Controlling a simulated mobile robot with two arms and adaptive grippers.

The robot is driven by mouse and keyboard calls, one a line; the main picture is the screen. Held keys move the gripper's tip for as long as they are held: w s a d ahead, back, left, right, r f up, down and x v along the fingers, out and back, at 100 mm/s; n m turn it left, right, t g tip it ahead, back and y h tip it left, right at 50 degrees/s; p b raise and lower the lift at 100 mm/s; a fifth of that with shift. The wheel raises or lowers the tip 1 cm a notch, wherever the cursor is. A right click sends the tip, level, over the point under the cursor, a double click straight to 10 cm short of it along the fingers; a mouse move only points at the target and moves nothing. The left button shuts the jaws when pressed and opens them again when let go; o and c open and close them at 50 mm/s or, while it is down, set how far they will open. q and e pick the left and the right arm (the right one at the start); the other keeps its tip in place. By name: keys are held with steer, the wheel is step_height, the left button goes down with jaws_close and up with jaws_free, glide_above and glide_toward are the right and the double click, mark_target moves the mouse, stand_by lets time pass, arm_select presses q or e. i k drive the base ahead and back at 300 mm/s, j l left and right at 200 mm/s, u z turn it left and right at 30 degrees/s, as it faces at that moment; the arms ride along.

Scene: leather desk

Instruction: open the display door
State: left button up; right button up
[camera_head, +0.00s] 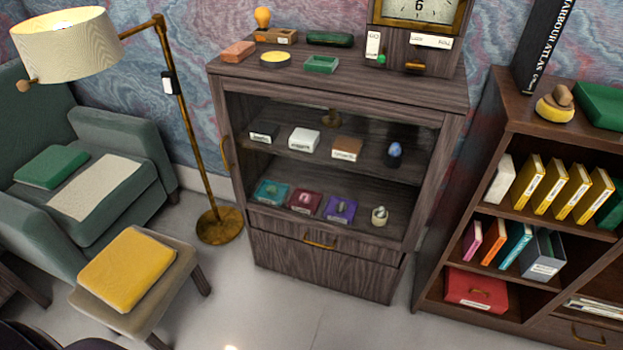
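The display cabinet (288,222) is dark grey wood and stands in the middle of the camera_head view. Its glazed display door (236,188) covers the upper front and looks shut. A brass handle (226,153) is upright on the door's left side. Behind the glass are two shelf levels with small boxes, a blue egg-like object (394,150) and several coloured trays such as the purple one (340,209). A drawer with a brass pull (320,243) is below the door. Neither of my grippers is in view.
A brass floor lamp (220,225) stands just left of the cabinet, near the door handle. A green armchair (120,140) and a stool with a yellow cushion (128,268) are at left. A bookcase (431,235) is at right. Floor in front of the cabinet is clear.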

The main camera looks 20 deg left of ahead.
mark_target(450, 123)
steer(key=u, duration=0.6)
steer(key=i+u, duration=0.15)
steer(key=u, duration=0.25)
steer(key=i+u, duration=0.15)
steer(key=u, duration=0.2)
steer(key=i+u, duration=0.15)
steer(key=u, duration=0.25)
